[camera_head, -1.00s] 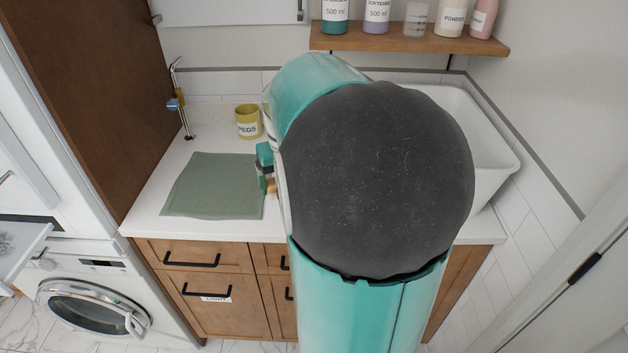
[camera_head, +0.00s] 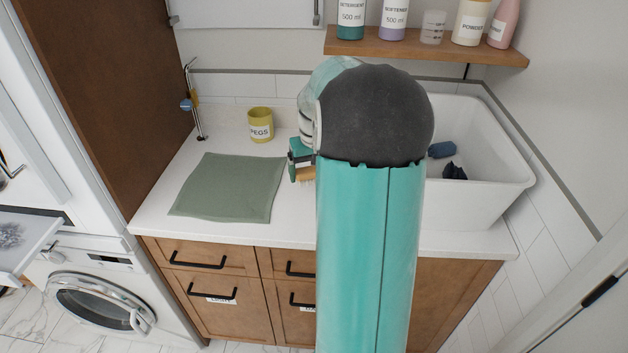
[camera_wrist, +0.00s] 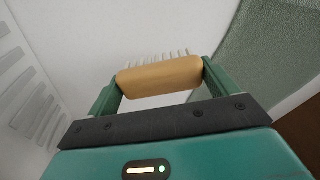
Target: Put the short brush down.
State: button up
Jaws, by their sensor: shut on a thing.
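The short brush (camera_wrist: 160,78) has a pale wooden back and light bristles. In the wrist view it sits crosswise between the two green fingers of my gripper (camera_wrist: 158,80), which is shut on it. The bristles point away from the gripper over white surface. In the head view the brush (camera_head: 305,175) shows as a small tan piece below my gripper (camera_head: 300,165), just left of my arm. It is over the white counter (camera_head: 285,222), right of the green mat. I cannot tell whether the bristles touch the counter. My arm hides part of the gripper.
A green mat (camera_head: 228,188) lies on the counter. A yellow pegs pot (camera_head: 261,125) and a metal stand (camera_head: 194,100) are behind it. A white sink (camera_head: 490,190) with dark cloths is at right, partly behind my arm. A bottle shelf (camera_head: 430,47) hangs above.

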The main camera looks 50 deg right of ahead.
jog(key=shift+w+d+f, duration=0.35)
jog(key=shift+d+f, duration=0.1)
jog(key=shift+f, duration=0.2)
jog(key=shift+w+d+f, duration=0.3)
jog(key=shift+d+f, duration=0.1)
jog(key=shift+f, duration=0.2)
jog(key=shift+w+d+f, duration=0.1)
jog(key=shift+d+f, duration=0.1)
jog(key=shift+f, duration=1.45)
jog(key=shift+f, duration=0.1)
jog(key=o, duration=0.7)
